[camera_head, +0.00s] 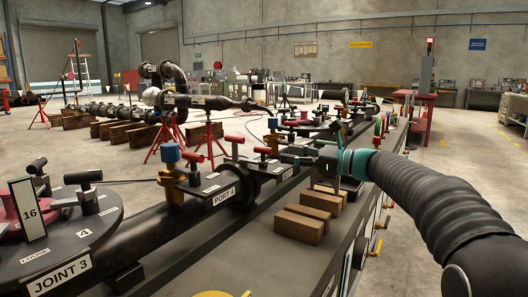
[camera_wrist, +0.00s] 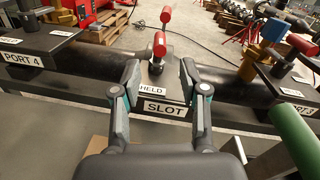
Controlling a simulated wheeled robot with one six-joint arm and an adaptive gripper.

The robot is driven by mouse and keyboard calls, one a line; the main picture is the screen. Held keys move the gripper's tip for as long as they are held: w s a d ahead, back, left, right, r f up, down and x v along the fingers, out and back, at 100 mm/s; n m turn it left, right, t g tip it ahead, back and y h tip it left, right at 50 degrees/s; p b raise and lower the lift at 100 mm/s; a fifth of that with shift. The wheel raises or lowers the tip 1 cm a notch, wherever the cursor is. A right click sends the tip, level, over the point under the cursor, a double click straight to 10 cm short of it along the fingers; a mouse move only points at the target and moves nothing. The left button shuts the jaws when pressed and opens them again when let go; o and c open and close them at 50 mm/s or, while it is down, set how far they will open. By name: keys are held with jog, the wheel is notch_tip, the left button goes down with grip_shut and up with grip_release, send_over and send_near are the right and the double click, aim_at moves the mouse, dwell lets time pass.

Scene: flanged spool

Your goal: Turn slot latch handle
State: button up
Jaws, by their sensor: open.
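The slot latch handle (camera_wrist: 159,43) shows in the wrist view as a red-tipped lever on a dark base, standing on a plate at the pipe. The plate carries a "SLOT" label (camera_wrist: 165,107) and a "HELD" label (camera_wrist: 152,90). My gripper (camera_wrist: 160,68) is open, with one finger on each side of the lever's base. I see gaps on both sides and cannot tell any contact. In the head view, my gripper (camera_head: 293,156) reaches in from the right over the pipe, and its fingers partly hide the slot area.
A second red-tipped lever (camera_wrist: 165,15) stands just behind. The "PORT 4" plate (camera_wrist: 24,60) is to the left, another labelled plate to the right. A green cylinder (camera_wrist: 295,140) is close at lower right. Wooden blocks (camera_head: 300,222) lie on the bench below my arm.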

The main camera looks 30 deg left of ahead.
aim_at(264, 150)
jog(key=a, duration=0.8)
jog(key=shift+s+a, duration=0.1)
jog(key=shift+a, duration=0.3)
grip_shut()
